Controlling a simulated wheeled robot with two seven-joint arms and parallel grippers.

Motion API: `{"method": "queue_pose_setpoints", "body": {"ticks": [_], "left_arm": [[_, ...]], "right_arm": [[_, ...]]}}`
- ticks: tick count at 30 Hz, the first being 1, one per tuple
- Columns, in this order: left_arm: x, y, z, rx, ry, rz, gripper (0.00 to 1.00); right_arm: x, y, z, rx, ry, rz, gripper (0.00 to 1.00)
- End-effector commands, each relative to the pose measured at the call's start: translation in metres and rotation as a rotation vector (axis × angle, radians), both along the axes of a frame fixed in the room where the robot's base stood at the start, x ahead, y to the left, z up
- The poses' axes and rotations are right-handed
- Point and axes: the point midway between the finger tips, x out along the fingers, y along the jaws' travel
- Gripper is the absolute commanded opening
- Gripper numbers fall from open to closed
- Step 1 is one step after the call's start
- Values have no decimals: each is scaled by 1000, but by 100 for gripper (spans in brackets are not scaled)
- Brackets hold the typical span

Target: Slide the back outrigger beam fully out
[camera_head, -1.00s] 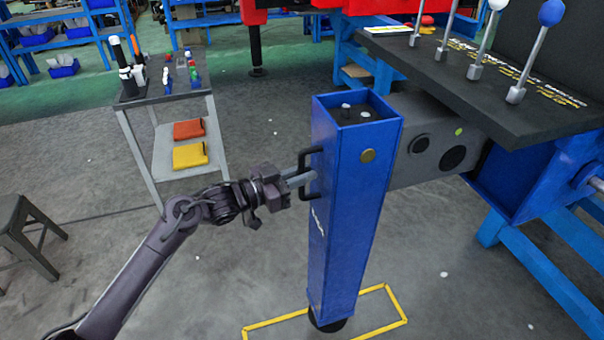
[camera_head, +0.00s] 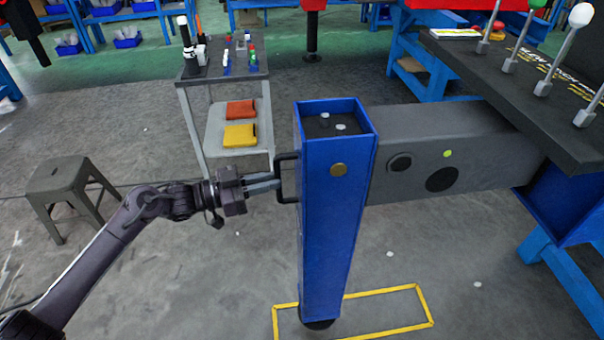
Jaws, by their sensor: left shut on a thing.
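The back outrigger beam (camera_head: 460,150) is a grey box section coming out of a blue housing (camera_head: 562,205) at the right. A good length of it shows, with two dark round spots and a small green dot on its side. A blue upright leg (camera_head: 327,230) stands at its outer end, with a black handle (camera_head: 283,180) on its left face. My left gripper (camera_head: 274,185) is shut on the handle. The leg's black foot (camera_head: 318,323) is by a yellow floor outline (camera_head: 385,328). My right gripper is not in view.
A dark control panel with levers (camera_head: 510,50) overhangs the beam at the right. A grey trolley (camera_head: 205,85) with tools and a stool (camera_head: 65,180) stand to the left.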

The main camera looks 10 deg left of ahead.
Motion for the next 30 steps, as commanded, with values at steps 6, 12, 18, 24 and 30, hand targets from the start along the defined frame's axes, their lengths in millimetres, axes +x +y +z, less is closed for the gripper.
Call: {"method": "queue_pose_setpoints", "body": {"ticks": [6, 12, 18, 24, 30], "left_arm": [[-7, 47, 3, 9, -8, 23, 0], [-12, 60, 5, 4, -13, 19, 0], [-13, 61, 7, 0, -16, 16, 0], [-12, 60, 8, -1, -19, 14, 0], [-13, 60, 7, 0, -16, 13, 32]], "right_arm": [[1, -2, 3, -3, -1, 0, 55], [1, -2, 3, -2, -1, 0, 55], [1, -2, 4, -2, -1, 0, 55], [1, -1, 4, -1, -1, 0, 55], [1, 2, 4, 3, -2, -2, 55]]}}
